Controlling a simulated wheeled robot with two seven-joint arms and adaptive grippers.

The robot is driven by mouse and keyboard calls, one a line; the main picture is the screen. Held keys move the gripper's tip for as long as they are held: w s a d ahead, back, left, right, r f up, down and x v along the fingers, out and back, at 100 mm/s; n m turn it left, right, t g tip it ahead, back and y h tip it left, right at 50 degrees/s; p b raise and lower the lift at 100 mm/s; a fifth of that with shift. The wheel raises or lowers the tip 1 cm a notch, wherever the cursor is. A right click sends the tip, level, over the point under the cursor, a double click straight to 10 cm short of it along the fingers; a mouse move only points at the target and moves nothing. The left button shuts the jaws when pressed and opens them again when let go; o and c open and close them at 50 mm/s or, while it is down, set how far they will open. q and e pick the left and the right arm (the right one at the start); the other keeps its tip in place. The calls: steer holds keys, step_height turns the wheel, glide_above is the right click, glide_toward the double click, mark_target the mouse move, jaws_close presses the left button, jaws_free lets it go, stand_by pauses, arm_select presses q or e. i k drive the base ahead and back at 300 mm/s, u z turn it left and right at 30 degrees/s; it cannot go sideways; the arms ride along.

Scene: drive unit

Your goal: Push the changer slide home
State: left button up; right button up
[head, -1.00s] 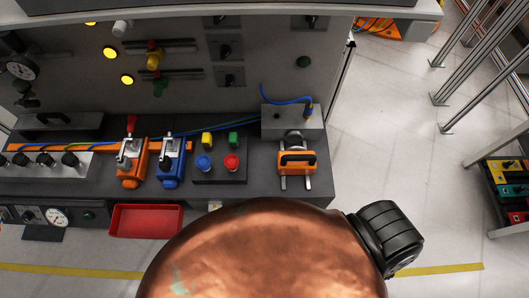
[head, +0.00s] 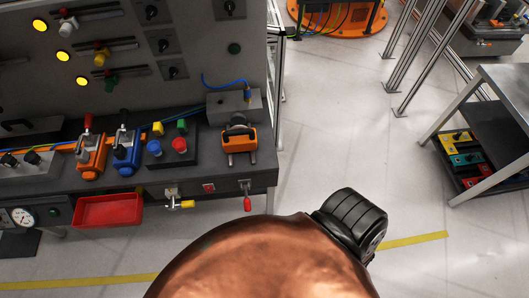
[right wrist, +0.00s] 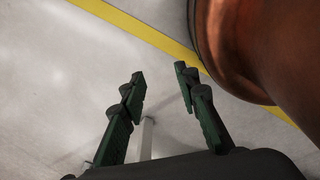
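The changer slide is an orange block with a black handle (head: 239,138) on two pale rails at the right end of the bench top in the head view. A grey box (head: 234,106) with a blue hose stands right behind it. The rail ends stick out in front of the orange block. Whether the slide touches the box I cannot tell. My right gripper (right wrist: 160,75) shows only in the right wrist view. Its two dark green fingers are apart with nothing between them, above the pale floor and away from the bench. My left gripper is in neither view.
The bench (head: 190,180) carries orange and blue clamps, buttons and a red tray (head: 108,211) at its front. A red-handled lever (head: 247,198) hangs on the front face below the slide. A grey cart (head: 495,110) stands right. The floor between is clear.

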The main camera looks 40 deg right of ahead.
mark_target(239, 138)
steer(key=u, duration=0.1)
steer(key=k, duration=0.3)
steer(key=z, duration=0.8)
